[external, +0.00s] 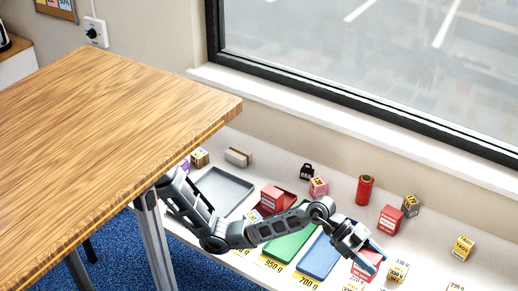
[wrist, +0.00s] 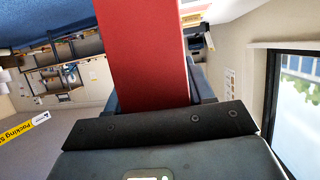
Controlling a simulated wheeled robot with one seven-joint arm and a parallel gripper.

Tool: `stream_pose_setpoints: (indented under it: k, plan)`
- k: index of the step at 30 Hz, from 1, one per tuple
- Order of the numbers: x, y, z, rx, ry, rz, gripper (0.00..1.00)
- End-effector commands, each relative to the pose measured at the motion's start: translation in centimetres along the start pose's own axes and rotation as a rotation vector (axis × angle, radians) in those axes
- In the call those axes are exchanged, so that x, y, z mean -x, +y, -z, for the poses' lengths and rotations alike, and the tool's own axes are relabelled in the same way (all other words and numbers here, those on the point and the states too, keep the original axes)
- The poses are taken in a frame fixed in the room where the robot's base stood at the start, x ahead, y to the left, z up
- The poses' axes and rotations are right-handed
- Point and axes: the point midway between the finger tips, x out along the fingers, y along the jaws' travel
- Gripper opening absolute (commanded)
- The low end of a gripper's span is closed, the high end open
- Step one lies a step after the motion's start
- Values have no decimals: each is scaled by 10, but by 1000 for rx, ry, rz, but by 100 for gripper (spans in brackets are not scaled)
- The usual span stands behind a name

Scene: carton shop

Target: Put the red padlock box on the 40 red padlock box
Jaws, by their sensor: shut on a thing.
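My gripper (external: 370,258) is at the front right of the white bench, shut on a red box (external: 367,271). In the wrist view the same red box (wrist: 143,55) stands out from between the fingers, a broad red face toward the camera; its label is not visible there. Another red box (external: 390,220) stands on the bench behind my gripper. A third red box (external: 271,198) is by a red tray (external: 291,199) further left. The markings on these boxes are too small to read, so I cannot tell which carries the 40.
A green tray (external: 289,243), a blue tray (external: 320,258) and a grey tray (external: 222,190) lie along the bench. A wooden table (external: 110,120) is at left, a window (external: 370,60) behind.

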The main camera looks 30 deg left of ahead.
Motion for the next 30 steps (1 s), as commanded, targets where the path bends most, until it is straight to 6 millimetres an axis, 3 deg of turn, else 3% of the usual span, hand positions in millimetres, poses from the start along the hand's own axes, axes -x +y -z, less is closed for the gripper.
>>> stream_pose_setpoints:
  k: [9, 17, 26, 30]
  plan:
    - [35, -1, 83, -6, 8, 4, 14]
    - [54, -1, 128, -4, 6, 3, 14]
    - [46, -66, 125, 62, -3, 141, 14]
    - [47, -112, 124, 103, -3, 241, 14]
